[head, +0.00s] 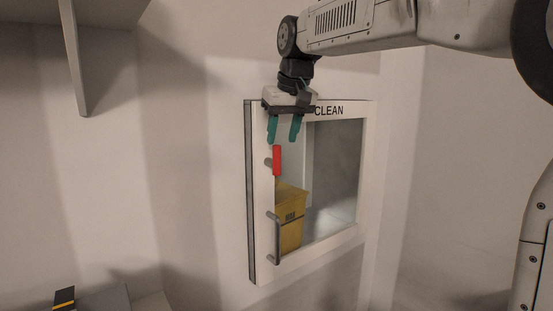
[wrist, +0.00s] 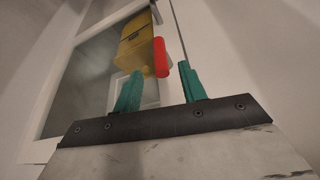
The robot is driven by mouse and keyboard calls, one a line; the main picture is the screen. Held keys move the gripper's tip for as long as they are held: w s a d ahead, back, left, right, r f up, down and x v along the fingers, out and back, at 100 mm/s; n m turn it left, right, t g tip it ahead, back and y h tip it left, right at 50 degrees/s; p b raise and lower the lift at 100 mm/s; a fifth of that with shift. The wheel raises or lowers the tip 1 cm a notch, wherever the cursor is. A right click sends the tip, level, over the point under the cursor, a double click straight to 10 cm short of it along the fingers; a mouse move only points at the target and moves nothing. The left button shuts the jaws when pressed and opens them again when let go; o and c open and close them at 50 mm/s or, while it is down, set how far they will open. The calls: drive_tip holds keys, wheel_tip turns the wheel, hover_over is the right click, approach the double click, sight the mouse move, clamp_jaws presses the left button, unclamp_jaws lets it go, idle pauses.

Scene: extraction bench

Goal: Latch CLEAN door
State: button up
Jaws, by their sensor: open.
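The CLEAN door (head: 318,249) is a white framed door with a glass pane, set in the wall. It looks shut or nearly shut; I cannot tell exactly. A red latch handle (head: 277,160) sits upright on the left side of its frame, and it also shows in the wrist view (wrist: 161,57). A grey bar handle (head: 277,241) is below it. My gripper (head: 284,139), with teal fingers, is open and empty just above the red latch handle. In the wrist view the red handle appears beyond the gap between the fingers (wrist: 160,88).
A yellow bin (head: 290,218) stands behind the glass. A shelf (head: 75,60) juts out at the upper left. A grey box (head: 103,298) and a dark item with orange bands (head: 64,299) are at the lower left. The wall left of the door is clear.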

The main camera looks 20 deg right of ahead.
sight(279, 148)
drive_tip(key=shift+w+f, duration=0.2)
drive_tip(key=shift+w, duration=0.2)
drive_tip(key=x, duration=0.7)
clamp_jaws()
